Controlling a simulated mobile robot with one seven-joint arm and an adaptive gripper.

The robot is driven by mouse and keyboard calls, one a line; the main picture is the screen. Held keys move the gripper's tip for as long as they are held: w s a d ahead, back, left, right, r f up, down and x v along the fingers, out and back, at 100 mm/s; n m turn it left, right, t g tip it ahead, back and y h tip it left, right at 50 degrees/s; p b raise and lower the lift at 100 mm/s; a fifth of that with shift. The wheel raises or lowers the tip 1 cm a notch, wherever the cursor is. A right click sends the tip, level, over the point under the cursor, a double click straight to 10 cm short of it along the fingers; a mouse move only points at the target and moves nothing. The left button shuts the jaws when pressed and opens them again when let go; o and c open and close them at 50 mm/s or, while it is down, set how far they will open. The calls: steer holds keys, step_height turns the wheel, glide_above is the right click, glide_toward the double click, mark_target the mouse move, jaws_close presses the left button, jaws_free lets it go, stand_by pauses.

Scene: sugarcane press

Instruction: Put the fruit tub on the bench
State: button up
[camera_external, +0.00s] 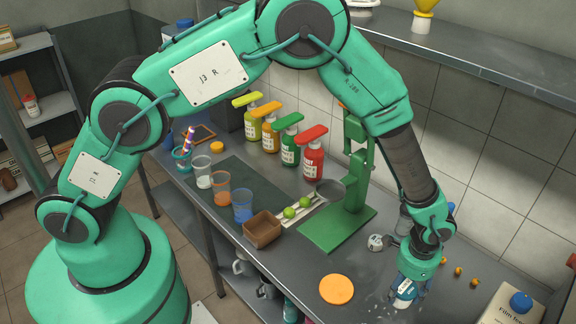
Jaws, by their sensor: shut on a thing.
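The bench (381,259) is the grey metal counter along the tiled wall. My gripper (404,297) points down over its front right part, at the lower right of the view. It is shut on a small white-and-blue thing (405,289). The gripper and wrist hide much of this thing, so I cannot tell for sure that it is the fruit tub or whether it touches the bench. An open brown square tub (262,230) stands on the bench left of the green press, apart from my gripper.
The green press (345,200) stands left of my forearm. Two green fruits lie on a white tray (300,209). Bottles and cups stand farther left.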

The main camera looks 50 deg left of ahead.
steer(key=w+d, duration=0.3)
steer(key=w, duration=0.1)
steer(key=w+d+f, duration=0.1)
steer(key=w+d, duration=0.2)
steer(key=w, duration=0.1)
steer(key=w+d, duration=0.4)
steer(key=shift+w+f+p, duration=0.25)
steer(key=shift+p, duration=0.1)
steer(key=shift+f, duration=0.1)
steer(key=shift+f, duration=1.65)
steer(key=shift+f, duration=0.1)
steer(key=o, duration=1.4)
steer(key=shift+c, duration=0.2)
step_height(320, 180, up, 12)
